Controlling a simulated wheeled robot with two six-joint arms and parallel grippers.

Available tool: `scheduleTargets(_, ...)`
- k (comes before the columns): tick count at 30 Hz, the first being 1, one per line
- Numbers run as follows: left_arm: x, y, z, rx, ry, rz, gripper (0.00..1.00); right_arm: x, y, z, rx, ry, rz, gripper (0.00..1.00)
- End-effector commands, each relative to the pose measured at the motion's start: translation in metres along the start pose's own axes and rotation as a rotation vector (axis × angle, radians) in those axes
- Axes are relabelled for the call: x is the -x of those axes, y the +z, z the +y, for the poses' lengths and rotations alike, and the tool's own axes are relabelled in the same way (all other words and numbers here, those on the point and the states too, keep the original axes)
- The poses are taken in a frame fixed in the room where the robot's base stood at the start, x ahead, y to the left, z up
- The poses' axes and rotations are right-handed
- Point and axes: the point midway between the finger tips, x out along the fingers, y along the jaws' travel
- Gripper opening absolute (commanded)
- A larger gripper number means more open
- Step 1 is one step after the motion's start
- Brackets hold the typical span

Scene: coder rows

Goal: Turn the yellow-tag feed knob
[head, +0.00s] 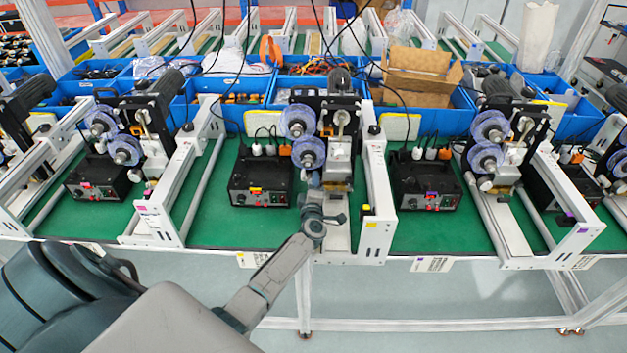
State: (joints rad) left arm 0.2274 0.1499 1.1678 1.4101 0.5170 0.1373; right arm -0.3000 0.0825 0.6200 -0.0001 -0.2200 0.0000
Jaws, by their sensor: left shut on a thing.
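The yellow-tag coder (337,150) stands in the middle of the bench, with two clear blue-violet reels on its left side. Its black control box (260,186) carries a yellow tag (256,189), and another yellow tag (366,209) is on the white frame to the right. My left gripper (313,188) reaches up from the front to the coder's lower left. It is shut on the feed knob (314,179), which my fingers mostly hide; how far it is turned cannot be told. My right gripper is not in view.
Similar coders stand on both sides, one with a pink-tag box (101,180) at left, one with a purple-tag box (426,186) at right. White frame rails (375,200) flank the middle coder. Blue bins (233,112) line the back. Green bench surface (225,225) is bare in front.

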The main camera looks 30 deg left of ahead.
Motion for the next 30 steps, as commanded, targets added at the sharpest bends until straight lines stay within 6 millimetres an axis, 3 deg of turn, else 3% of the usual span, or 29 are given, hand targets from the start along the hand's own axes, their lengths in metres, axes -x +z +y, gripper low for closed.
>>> scheduleTargets(22,0.0001,0.0,-0.0006,-0.086,-0.001,0.0,0.16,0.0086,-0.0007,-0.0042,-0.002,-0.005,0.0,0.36)
scheduleTargets(23,0.0001,-0.0001,-0.0006,-0.086,-0.001,0.0,0.45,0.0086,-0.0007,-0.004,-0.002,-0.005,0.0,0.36)
scheduleTargets(25,0.0001,-0.0001,-0.0005,-0.086,-0.001,0.0,0.59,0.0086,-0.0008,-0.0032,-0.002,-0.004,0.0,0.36)
scheduleTargets(30,0.0,-0.0001,-0.0003,-0.086,0.0,0.0,0.6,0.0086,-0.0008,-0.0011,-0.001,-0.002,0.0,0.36)
